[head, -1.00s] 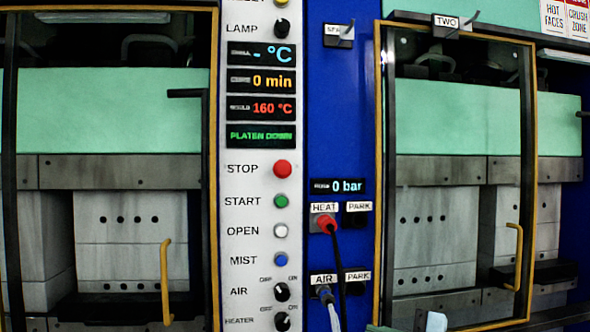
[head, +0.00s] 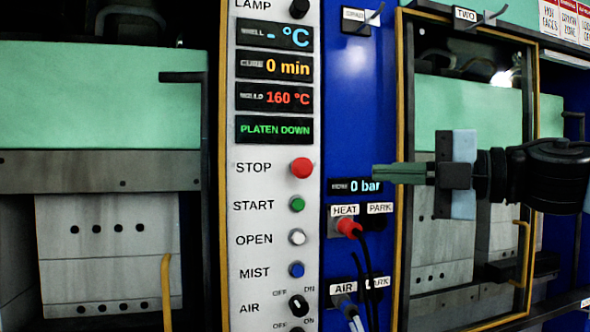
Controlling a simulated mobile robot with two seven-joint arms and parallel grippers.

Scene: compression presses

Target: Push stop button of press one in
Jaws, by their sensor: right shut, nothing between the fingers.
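The red stop button (head: 301,168) sits on the white control panel (head: 240,215) beside the word STOP, in the head view. It stands out from the panel face. My right gripper (head: 376,171) comes in from the right with its fingers shut and nothing between them. Its fingertips point left, at about the button's height in the picture. A gap shows between fingertips and button. The fingers cover part of the blue panel and the edge of the pressure display. My left gripper is not in view.
Below the stop button are the green start (head: 297,204), white open (head: 297,237) and blue mist (head: 296,270) buttons. A red heat plug (head: 348,227) and an air plug (head: 346,304) trail cables. Press two's yellow door frame (head: 402,120) stands behind my right arm.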

